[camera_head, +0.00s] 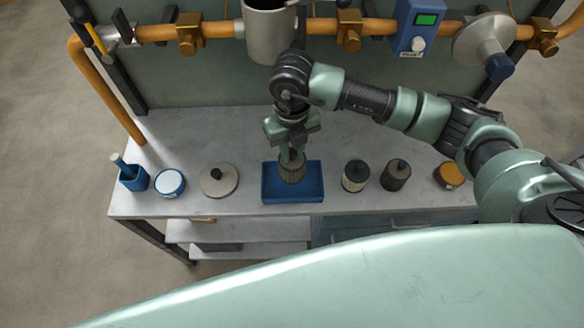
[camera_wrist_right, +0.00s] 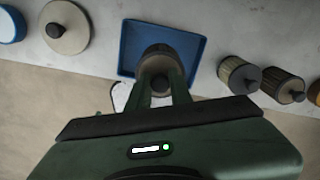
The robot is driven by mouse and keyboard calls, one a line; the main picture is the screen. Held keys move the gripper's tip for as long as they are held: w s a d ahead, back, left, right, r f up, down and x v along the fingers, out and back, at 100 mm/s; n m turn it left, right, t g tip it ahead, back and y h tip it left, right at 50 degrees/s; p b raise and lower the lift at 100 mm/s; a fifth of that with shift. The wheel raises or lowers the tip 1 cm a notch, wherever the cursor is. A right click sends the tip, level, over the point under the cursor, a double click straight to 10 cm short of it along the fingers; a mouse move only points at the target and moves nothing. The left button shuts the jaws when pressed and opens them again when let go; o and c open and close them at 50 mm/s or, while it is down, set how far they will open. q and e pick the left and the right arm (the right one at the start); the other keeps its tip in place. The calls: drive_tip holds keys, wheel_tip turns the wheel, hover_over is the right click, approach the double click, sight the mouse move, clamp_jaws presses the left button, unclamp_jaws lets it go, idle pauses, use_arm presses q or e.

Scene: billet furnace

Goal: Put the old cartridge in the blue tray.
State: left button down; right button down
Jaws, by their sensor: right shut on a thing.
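The blue tray (camera_head: 310,188) lies on the bench, below the metal housing on the pipe. My right gripper (camera_head: 291,157) points down over the tray and is shut on a brownish cartridge (camera_head: 292,172). The cartridge is upright over the tray; I cannot tell whether it touches the tray floor. In the right wrist view the cartridge (camera_wrist_right: 157,55) shows between the fingers (camera_wrist_right: 160,82), inside the outline of the tray (camera_wrist_right: 197,56). My left gripper is not in view.
Two more cartridges, one pale (camera_head: 356,176) and one dark (camera_head: 396,175), stand right of the tray. A round lid (camera_head: 219,181), a white-topped tin (camera_head: 170,183) and a blue cup (camera_head: 133,179) stand left. An orange tin (camera_head: 449,175) is at the right. The pipe (camera_head: 215,30) runs behind.

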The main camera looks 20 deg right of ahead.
sight(292, 163)
wheel_tip(292, 163, down, 6)
drive_tip(key=shift+r+p, duration=0.1)
drive_tip(key=shift+p, duration=0.5)
drive_tip(key=shift+f, duration=0.35)
drive_tip(key=c, duration=1.3)
unclamp_jaws()
drive_tip(key=shift+r, duration=0.5)
wheel_tip(292, 163, up, 11)
drive_tip(key=shift+r+b, duration=0.2)
drive_tip(key=shift+b, duration=0.9)
